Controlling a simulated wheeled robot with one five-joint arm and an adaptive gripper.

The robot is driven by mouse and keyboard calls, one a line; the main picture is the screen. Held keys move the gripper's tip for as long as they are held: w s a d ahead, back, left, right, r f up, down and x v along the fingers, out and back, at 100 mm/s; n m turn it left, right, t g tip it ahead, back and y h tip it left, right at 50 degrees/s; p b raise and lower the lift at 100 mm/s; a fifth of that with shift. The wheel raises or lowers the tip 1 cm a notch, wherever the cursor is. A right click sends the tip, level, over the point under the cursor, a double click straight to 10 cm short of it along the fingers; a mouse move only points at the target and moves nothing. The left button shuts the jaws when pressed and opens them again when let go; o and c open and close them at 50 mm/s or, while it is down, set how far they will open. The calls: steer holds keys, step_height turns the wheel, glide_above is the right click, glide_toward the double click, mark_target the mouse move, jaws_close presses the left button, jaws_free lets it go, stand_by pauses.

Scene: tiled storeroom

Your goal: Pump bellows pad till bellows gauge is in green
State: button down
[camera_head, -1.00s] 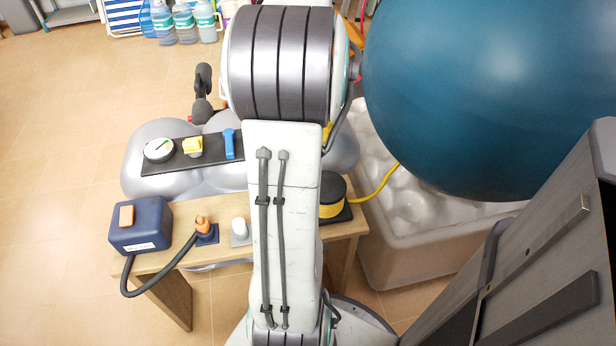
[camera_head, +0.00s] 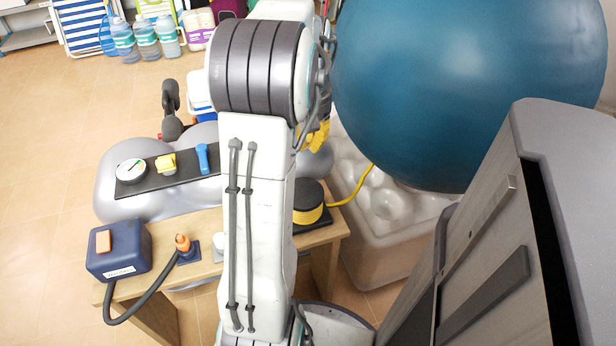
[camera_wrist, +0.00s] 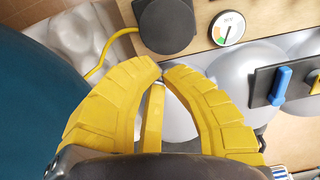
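The bellows pad (camera_head: 308,203), a round black top over a yellow body on a dark base, sits on the wooden table right of my arm. In the wrist view its black top (camera_wrist: 166,25) is beyond my fingertips, with no contact visible. A round white gauge (camera_wrist: 227,28) with orange and green sectors is beside it; its needle is too small to read surely. My arm seems to hide this gauge in the head view. My gripper (camera_wrist: 163,70) has yellow fingers with tips nearly together and nothing between them. Part of it shows in the head view (camera_head: 318,136).
A navy pump box (camera_head: 119,250) with a hose is on the table's left. A black panel (camera_head: 194,180) on a silvery cushion carries another gauge (camera_head: 131,170). A big teal ball (camera_head: 470,90) and grey cabinet (camera_head: 500,230) crowd the right. Floor at left is clear.

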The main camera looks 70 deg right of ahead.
mark_target(308, 190)
step_height(308, 190, down, 14)
steer(key=b, duration=0.5)
stand_by(0.3)
step_height(308, 190, down, 5)
steer(key=b, duration=0.3)
steer(key=shift+r, duration=0.2)
steer(key=shift+r+p, duration=0.65)
step_height(308, 190, up, 13)
steer(key=p, duration=0.6)
steer(key=shift+f, duration=0.1)
stand_by(0.3)
